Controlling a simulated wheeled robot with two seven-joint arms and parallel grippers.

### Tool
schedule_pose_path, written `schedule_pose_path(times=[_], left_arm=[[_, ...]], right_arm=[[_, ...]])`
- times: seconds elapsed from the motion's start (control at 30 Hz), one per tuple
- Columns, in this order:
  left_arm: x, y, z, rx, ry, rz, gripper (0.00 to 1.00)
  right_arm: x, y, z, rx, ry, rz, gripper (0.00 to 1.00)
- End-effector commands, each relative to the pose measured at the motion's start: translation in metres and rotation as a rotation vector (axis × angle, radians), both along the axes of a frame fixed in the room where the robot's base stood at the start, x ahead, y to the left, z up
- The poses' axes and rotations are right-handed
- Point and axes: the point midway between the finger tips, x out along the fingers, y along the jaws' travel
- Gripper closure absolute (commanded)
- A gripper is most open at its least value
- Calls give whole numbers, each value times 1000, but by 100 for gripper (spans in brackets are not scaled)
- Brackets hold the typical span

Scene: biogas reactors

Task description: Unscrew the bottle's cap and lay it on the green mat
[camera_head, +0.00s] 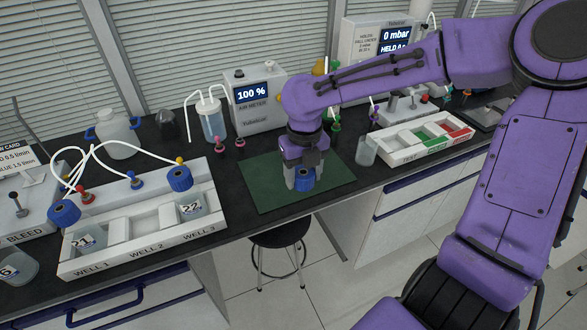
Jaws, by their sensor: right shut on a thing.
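My right gripper (303,184) points down over the green mat (265,196), near its front part. It is shut on a blue cap (306,175), which shows between the fingers, low over the mat. I cannot tell whether the cap touches the mat. No bottle shows under the cap. A clear, open-topped container (366,151) stands just right of the mat; I cannot tell if it is the bottle. My left gripper is not in view.
A white rack (145,241) at left holds bottles 21 (86,240) and 22 (191,208) with blue caps and tubes. An open cup (17,268) stands far left. A white tray (420,140) with coloured sections is at right. The mat's left part is clear.

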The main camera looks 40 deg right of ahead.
Motion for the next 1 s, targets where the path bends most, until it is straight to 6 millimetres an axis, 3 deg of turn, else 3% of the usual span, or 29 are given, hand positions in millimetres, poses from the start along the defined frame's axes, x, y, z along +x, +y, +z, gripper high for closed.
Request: schedule_pose_path(times=[0.17, 0.2, 0.37, 0.6, 0.8, 1.0], left_arm=[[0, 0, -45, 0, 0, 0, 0], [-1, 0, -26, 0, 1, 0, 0], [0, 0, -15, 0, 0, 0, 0], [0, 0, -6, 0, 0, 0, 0], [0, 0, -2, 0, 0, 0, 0], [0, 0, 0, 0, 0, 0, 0]], right_arm=[[25, -1, -25, -4, -2, 27, 79], [35, -1, -17, -2, 5, 25, 79], [77, -1, -33, -2, 6, 24, 79], [123, -1, -80, 0, 4, 23, 79], [140, 0, -103, 0, 4, 24, 79], [139, 0, -130, 0, 0, 25, 79]])
